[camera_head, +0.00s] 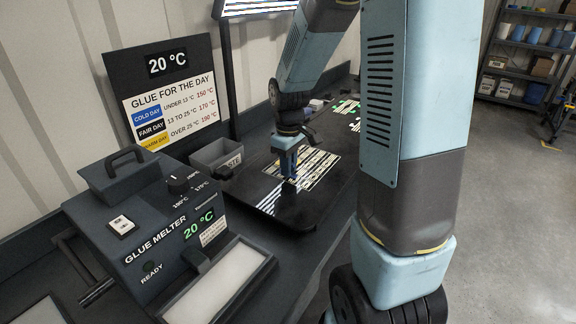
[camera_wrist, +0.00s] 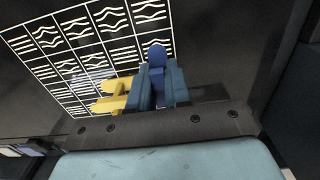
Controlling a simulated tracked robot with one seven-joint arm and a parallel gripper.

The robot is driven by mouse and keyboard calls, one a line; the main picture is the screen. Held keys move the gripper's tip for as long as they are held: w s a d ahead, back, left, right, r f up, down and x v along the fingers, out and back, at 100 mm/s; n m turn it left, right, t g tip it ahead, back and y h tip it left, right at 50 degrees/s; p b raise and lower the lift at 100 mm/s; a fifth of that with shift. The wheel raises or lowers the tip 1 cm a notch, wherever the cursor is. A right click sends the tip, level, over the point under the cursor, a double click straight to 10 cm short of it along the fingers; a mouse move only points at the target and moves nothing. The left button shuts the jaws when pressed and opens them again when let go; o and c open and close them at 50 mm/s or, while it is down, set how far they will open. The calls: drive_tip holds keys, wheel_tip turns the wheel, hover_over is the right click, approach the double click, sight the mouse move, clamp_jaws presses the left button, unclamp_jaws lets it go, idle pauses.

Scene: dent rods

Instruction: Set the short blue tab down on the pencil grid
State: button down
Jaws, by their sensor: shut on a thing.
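My gripper (camera_wrist: 160,80) is shut on a blue tab (camera_wrist: 157,55), whose rounded end shows between the fingers in the wrist view. The pencil grid (camera_wrist: 70,55) is a pattern of pale lines and short marks on a dark panel, to the left of and beyond the fingers. Two yellow tabs (camera_wrist: 118,86) show just left of the fingers at the grid's near edge. In the head view my gripper (camera_head: 289,166) points down over the panel by the grid (camera_head: 316,167). I cannot tell whether the blue tab touches the panel.
The dark panel (camera_head: 285,213) lies on the bench. A grey waste bin (camera_head: 217,158) stands to its left. The glue melter (camera_head: 150,225) with a white plate (camera_head: 220,285) is at front left, showing 20 °C. A glue sign (camera_head: 165,95) stands behind.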

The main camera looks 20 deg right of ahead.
drive_tip(key=shift+d+f, duration=0.1)
drive_tip(key=shift+f, duration=0.3)
idle(0.8)
drive_tip(key=c, duration=1)
unclamp_jaws()
wheel_tip(320, 180, up, 14)
drive_tip(key=s+r+m+t, duration=0.2)
drive_tip(key=s+r+m, duration=0.1)
drive_tip(key=s, duration=0.6)
drive_tip(key=s+r+m+t, duration=0.3)
drive_tip(key=s+r+m, duration=0.1)
drive_tip(key=s, duration=0.6)
drive_tip(key=shift+s+t, duration=0.15)
drive_tip(key=shift+t, duration=0.15)
